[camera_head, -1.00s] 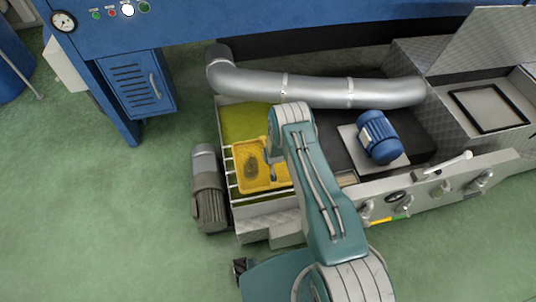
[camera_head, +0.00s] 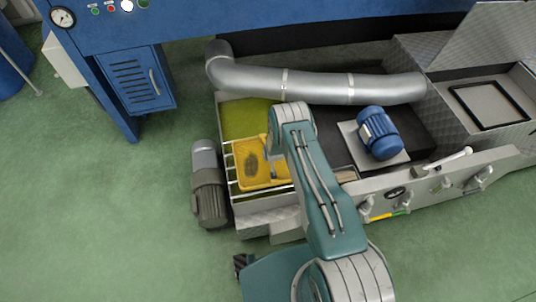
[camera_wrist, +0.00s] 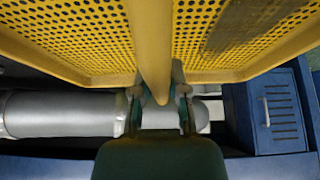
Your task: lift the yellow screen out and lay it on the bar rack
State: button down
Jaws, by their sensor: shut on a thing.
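The yellow perforated screen (camera_head: 252,178) is over the left end of the metal tank, with a dark patch on its mesh. It also shows in the wrist view (camera_wrist: 75,40), filling the top, with its yellow handle (camera_wrist: 150,45) running down the middle. My gripper (camera_wrist: 158,92) is shut on that handle. In the head view my arm's wrist hides most of the gripper and the screen's right side. The bar rack (camera_head: 229,163) shows as pale bars at the screen's left edge. I cannot tell whether the screen touches the bars.
Olive-green liquid (camera_head: 245,118) lies behind the screen. A silver pipe (camera_head: 315,87) crosses behind my wrist. A grey motor (camera_head: 208,188) stands left of the tank, and a blue motor (camera_head: 379,134) sits to the right. The green floor at left is clear.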

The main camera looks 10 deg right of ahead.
jog(key=shift+w+f, duration=0.1)
jog(key=c, duration=0.6)
grip_release()
jog(key=shift+f, duration=0.1)
jog(key=v, duration=1.2)
